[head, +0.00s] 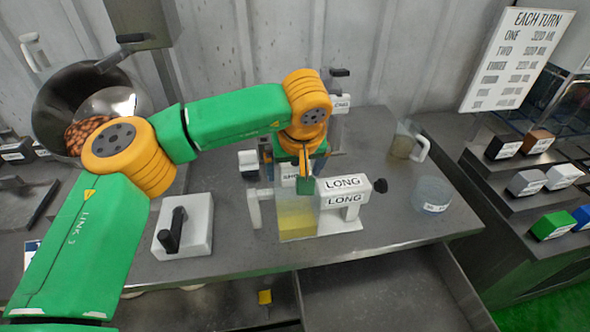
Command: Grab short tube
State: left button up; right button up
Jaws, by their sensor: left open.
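My left arm comes in from the left, and its gripper (304,181) points down over the middle of the table. The gripper is open, but its fingers are seen nearly end-on and I cannot see anything between them. A white label (289,171), partly covered and seeming to read SHORT, shows just behind and left of the gripper. The short tube itself is mostly hidden by the gripper and wrist. In front stands a white unit marked LONG (343,190) with a black knob at its right. My right gripper is not in view.
A white block with a black handle (184,227) is at left. A handled jug (405,142) and a glass dish (431,195) stand right. A metal drum (58,92) is at far left.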

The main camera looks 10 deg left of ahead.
pick_arm(q)
jog(key=shift+w+f, duration=0.15)
jog(key=shift+w, duration=0.1)
jog(key=shift+c, duration=0.4)
jog(key=shift+s, duration=0.2)
jog(key=c, duration=1.1)
jog(key=shift+c, duration=0.3)
